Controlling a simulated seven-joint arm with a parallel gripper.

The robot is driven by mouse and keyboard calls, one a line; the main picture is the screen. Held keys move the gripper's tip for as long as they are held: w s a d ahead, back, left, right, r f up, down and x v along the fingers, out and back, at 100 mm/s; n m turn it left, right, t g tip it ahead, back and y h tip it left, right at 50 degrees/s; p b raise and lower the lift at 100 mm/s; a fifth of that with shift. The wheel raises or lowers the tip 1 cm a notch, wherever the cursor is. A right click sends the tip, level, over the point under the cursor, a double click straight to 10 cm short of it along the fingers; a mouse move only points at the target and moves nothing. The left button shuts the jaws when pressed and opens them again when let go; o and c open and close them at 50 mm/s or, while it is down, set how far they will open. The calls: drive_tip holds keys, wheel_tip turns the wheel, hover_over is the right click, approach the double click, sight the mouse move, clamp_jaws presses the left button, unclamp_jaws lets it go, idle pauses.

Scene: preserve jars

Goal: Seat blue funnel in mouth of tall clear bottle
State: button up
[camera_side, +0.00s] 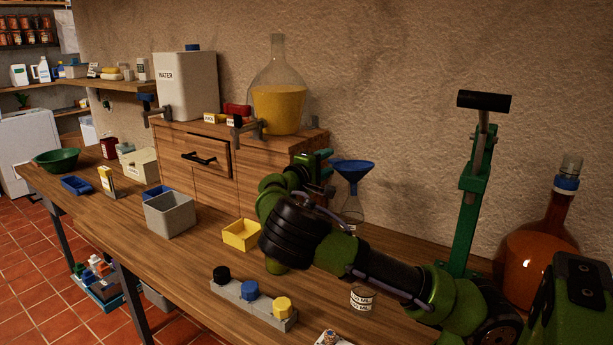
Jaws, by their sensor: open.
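The blue funnel (353,170) is upright, wide end up, beside the wooden cabinet. Its narrow end points down at the neck of a clear glass bottle (352,213) directly below. The funnel appears to stand in the bottle's mouth, but the stem and rim are too small to tell how deep. My arm hides the lower part of the bottle. My gripper (325,173) is just left of the funnel, partly hidden behind my wrist. It is open and appears apart from the funnel.
A large jug of yellow liquid (278,108) and a water container (187,85) stand on the cabinet (215,160). A green lever press (469,190) and amber bottle (540,250) stand right. A yellow bin (241,235) and capped block (250,305) lie in front.

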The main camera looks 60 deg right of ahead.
drive_tip(key=a, duration=1.2)
drive_tip(key=shift+w+a, duration=0.25)
drive_tip(key=shift+a, duration=0.05)
drive_tip(key=s+f+g+y, duration=0.1)
drive_tip(key=s+f+y, duration=0.5)
drive_tip(key=f, duration=0.6)
drive_tip(key=s+a+f+m+y, duration=0.2)
drive_tip(key=s+a+f+y, duration=0.25)
drive_tip(key=a+y, duration=0.2)
drive_tip(key=s+a+r+m+t+y, duration=0.1)
drive_tip(key=s+a+r+t+y, duration=0.15)
drive_tip(key=a, duration=0.25)
drive_tip(key=s+a+r+t+y, duration=0.1)
drive_tip(key=s+a+r+y, duration=0.2)
drive_tip(key=a+r+y, duration=0.1)
drive_tip(key=s+a+r+t, duration=0.1)
drive_tip(key=s+r+t, duration=0.1)
drive_tip(key=r, duration=0.2)
drive_tip(key=s+a+r+t+y, duration=0.1)
drive_tip(key=s+r+t, duration=0.1)
drive_tip(key=r, duration=0.3)
drive_tip(key=shift+s+a+r+m+t, duration=0.25)
drive_tip(key=shift+s+r+m+t, duration=0.05)
drive_tip(key=shift+t, duration=0.35)
